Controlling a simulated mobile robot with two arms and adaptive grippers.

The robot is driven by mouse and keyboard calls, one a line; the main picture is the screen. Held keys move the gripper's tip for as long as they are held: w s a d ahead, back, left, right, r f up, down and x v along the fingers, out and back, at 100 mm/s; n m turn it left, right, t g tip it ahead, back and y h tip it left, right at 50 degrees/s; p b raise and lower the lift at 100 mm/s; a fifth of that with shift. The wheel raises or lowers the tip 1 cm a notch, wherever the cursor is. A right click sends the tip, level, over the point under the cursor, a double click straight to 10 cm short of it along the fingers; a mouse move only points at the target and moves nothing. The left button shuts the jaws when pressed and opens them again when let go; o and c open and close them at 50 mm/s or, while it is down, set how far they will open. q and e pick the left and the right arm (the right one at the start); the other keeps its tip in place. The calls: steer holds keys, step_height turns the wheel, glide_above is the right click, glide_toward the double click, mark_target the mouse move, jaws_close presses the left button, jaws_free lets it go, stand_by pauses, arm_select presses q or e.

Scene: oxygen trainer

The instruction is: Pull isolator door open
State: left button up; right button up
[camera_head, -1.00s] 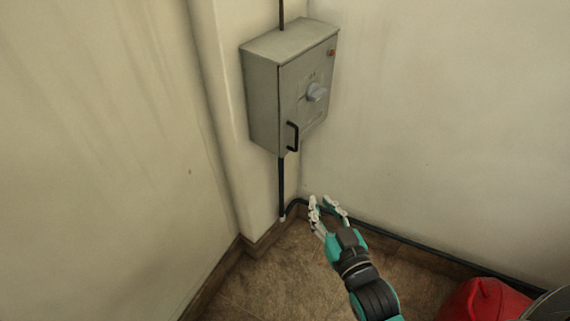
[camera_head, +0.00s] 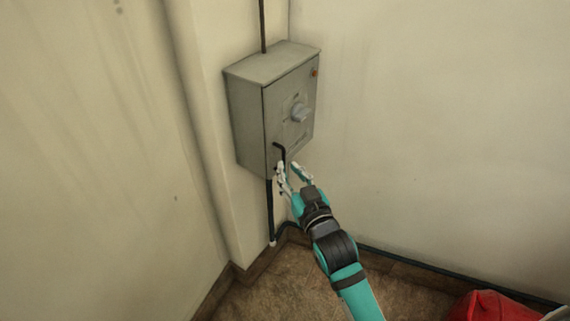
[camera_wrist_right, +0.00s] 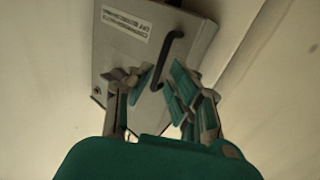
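The isolator is a grey metal box (camera_head: 245,115) on the wall, with its front door (camera_head: 297,85) shut. In the right wrist view the handle (camera_wrist_right: 177,48) reaches down toward the space between the open fingers (camera_wrist_right: 165,88). I cannot tell whether they touch it. My left gripper is out of view.
Dark conduit (camera_head: 270,205) runs below the box to the floor and along the skirting. A pale pillar (camera_head: 210,130) stands left of the box. A red object (camera_head: 490,306) lies at the bottom right. The wall right of the box is clear.

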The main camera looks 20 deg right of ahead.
mark_target(285, 138)
steer(key=shift+w+a, duration=0.1)
steer(key=shift+w, duration=1.65)
jaws_close()
